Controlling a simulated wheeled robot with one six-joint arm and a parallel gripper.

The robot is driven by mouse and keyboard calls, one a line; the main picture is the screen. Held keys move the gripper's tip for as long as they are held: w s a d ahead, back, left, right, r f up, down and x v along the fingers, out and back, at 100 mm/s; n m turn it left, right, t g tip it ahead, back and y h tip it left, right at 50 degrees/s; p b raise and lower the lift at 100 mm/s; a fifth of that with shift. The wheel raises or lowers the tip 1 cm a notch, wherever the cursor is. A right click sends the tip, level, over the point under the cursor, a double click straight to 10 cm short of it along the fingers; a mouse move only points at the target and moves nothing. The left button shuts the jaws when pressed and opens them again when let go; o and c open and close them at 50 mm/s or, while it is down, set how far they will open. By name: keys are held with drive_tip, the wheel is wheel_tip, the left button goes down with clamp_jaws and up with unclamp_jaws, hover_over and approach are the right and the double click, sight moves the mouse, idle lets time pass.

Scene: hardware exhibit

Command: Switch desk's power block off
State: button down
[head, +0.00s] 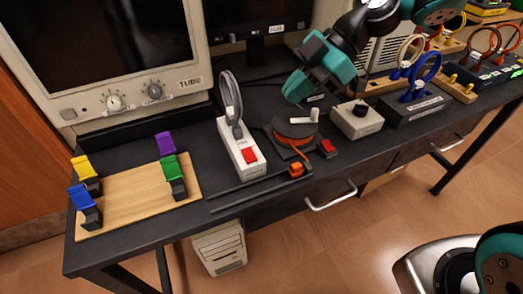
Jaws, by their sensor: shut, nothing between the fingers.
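A white power block (239,158) lies on the dark desk (130,152), left of centre. A red rocker switch (249,155) is at its near end, and a grey cable loop (232,100) stands up from its far part. Which way the rocker is tipped is too small to tell. My gripper (297,90), with teal fingers, is shut and empty. It hangs above the desk, to the right of the power block and behind the cable reel in the picture, apart from the switch.
A dark reel with orange cable (293,131) and a small red-topped block (327,148) sit right of the power block. A beige knob box (356,119) is further right. A wooden board with coloured clips (135,196) is at left. A large monitor (105,50) stands behind.

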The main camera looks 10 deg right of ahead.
hover_over(246, 151)
drive_tip(key=d, duration=0.2)
drive_tip(key=f, duration=0.7)
drive_tip(key=shift+s+d+f, duration=0.15)
drive_tip(key=shift+d, duration=0.05)
drive_tip(key=f, duration=0.2)
drive_tip(key=shift+w+f, duration=0.25)
drive_tip(key=shift+f, duration=0.7)
drive_tip(key=shift+w+p, duration=0.1)
drive_tip(key=shift+p, duration=0.25)
